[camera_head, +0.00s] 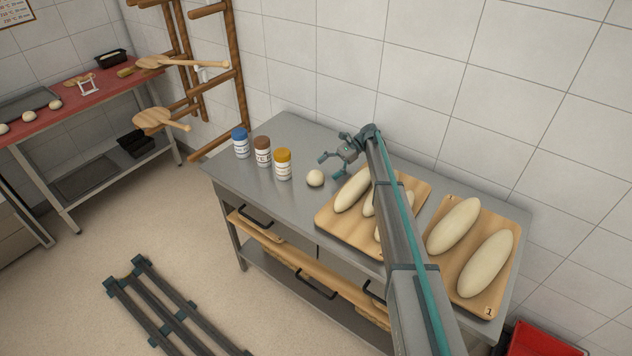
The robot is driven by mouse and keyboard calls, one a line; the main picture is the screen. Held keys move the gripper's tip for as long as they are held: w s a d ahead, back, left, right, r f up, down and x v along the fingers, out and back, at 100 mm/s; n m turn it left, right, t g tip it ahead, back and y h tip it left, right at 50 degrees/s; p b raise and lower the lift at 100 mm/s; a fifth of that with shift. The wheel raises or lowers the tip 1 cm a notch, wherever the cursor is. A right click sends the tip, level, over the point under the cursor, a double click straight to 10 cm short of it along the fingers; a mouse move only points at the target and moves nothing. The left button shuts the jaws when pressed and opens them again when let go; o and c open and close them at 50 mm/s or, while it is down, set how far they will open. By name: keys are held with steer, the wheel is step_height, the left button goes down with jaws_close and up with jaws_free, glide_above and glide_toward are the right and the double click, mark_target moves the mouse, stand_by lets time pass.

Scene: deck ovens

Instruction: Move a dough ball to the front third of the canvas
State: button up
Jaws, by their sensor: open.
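A pale round dough ball (315,178) sits on the bare metal top of the steel table (240,180), left of the near wooden board. My gripper (331,166) is open and empty, its fingers spread, just up and right of this ball in the picture; I cannot tell its height above the table. More dough balls (29,116) show at the far left, by the dark tray on the red-topped table. No surface that I can clearly identify as a canvas is in view.
Wooden boards (331,219) with long dough loaves (486,263) cover the table's middle and right; my arm hides part of the near one. Jars with blue (240,143), brown (262,152) and yellow (283,165) lids stand left of the ball. A tiled wall is behind.

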mark_target(318, 175)
steer(key=shift+f+b+x, duration=0.25)
steer(key=shift+b+x, duration=1.65)
steer(key=shift+b, duration=1.2)
steer(key=shift+s+a+b, duration=0.25)
steer(key=shift+b, duration=0.4)
steer(key=shift+c, duration=0.2)
steer(key=c, duration=1.2)
steer(key=shift+o, duration=0.2)
steer(key=shift+r, duration=0.15)
